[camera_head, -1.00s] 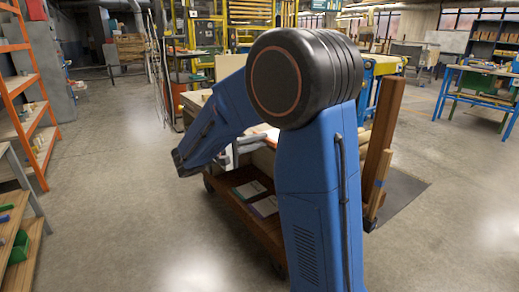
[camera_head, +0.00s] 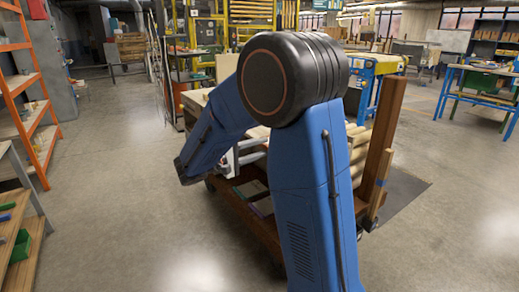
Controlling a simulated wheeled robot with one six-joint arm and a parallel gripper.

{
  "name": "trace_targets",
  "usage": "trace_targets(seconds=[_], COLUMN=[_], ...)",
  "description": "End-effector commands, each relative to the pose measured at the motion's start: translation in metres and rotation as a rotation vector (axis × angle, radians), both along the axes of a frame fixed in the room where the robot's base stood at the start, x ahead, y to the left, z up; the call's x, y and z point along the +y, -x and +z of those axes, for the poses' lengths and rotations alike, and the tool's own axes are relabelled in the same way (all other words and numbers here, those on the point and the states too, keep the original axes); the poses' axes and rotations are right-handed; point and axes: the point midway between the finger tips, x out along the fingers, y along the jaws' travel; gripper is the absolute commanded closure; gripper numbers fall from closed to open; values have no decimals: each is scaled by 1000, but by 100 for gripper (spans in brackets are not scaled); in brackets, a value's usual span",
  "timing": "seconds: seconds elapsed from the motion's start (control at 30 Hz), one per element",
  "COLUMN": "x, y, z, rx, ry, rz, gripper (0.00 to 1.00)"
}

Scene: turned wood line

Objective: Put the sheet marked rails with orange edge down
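My blue arm crosses the middle of the view, with its black elbow in front of a brown wooden cart (camera_head: 246,217). My gripper cannot be made out; the far end of the arm hides it or it lies out of sight. On the cart's lower deck two sheets partly show beside my arm: one with a greenish edge (camera_head: 250,188) and one with a purplish edge (camera_head: 262,207). Their markings are too small to read. No orange-edged sheet can be made out. Much of the cart's top is hidden behind my arm.
Round pale wood pieces (camera_head: 357,150) lie on the cart by a tall brown post (camera_head: 381,140). An orange rack (camera_head: 30,95) and a shelf with a green bin (camera_head: 20,247) stand left. A blue bench (camera_head: 480,85) stands back right. The floor at left and front right is clear.

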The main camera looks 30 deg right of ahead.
Motion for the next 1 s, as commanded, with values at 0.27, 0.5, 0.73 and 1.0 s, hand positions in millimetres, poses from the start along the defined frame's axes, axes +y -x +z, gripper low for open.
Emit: trace_targets(seconds=[0.27,0.5,0.73,1.0], x=[22,65,101,117], y=[0,1,3,7], z=[2,2,2,3], rx=[0,0,0,2], ry=[0,0,0,-9], rz=[4,5,3,-3], gripper=[68,68,68,68])
